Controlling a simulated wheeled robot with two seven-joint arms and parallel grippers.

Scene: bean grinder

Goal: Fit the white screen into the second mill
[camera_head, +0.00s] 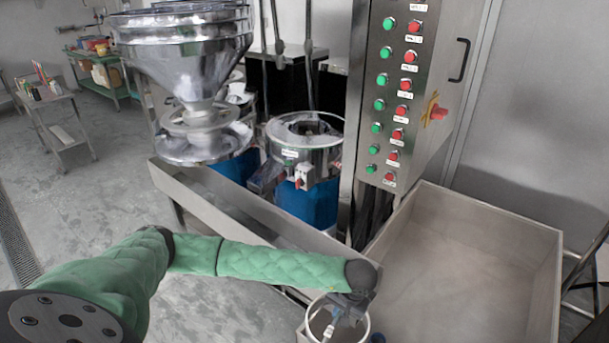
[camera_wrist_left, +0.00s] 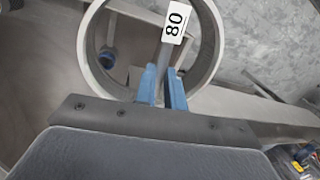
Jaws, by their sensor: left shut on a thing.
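The white screen (camera_head: 312,308) is a round ring at the bottom of the head view, partly cut off by the frame edge. A mill with an open steel drum (camera_head: 305,155) on a blue base stands at mid-picture, apart from the screen. I cannot tell for sure which mill is the second. My right gripper is out of view.
A large steel hopper (camera_head: 185,55) stands at the upper left. A long steel trough (camera_head: 225,205) runs before the mills. A control cabinet (camera_head: 400,100) with green and red buttons rises right of the drum. A wide, empty-looking bin (camera_head: 470,260) lies at right.

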